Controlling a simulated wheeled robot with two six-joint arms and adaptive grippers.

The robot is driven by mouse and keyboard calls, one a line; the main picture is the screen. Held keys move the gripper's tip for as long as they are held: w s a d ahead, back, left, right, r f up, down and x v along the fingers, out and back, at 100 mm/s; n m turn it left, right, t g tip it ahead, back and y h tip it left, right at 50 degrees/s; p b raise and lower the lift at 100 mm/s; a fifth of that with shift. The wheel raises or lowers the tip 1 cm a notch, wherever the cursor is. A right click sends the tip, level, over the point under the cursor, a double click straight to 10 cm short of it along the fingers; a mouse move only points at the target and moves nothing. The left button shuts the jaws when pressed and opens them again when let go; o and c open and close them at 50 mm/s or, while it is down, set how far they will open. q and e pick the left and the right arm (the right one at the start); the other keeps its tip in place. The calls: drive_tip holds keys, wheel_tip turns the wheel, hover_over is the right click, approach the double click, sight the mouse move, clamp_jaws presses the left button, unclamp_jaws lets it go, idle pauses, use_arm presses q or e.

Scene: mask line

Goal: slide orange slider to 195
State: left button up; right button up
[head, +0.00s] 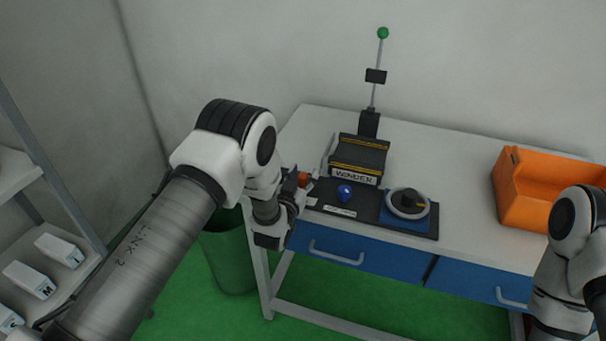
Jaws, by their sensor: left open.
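The orange slider (303,180) shows as a small orange patch at the left end of the black control panel (365,203). My left gripper (297,190) is open at that left end, right beside the orange slider. The gripper and wrist cover much of the slider and its scale, so I cannot read its setting or tell whether the fingers touch it. My right arm (570,260) comes in at the lower right; its gripper is out of view.
The panel also carries a blue knob (345,192) and a dark dial (408,203) on a blue plate. A box labelled WINDER (358,158) stands behind, with a green-tipped pole (382,33). An orange bin (520,200) sits at right. The tabletop (465,200) between is clear.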

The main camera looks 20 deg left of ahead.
use_arm(q)
drive_tip(key=shift+d, duration=0.1)
clamp_jaws()
drive_tip(key=shift+a+b, duration=0.4)
drive_tip(key=shift+a, duration=0.7)
unclamp_jaws()
drive_tip(key=shift+d, duration=0.1)
drive_tip(key=s, duration=1.2)
drive_tip(key=shift+a, duration=0.25)
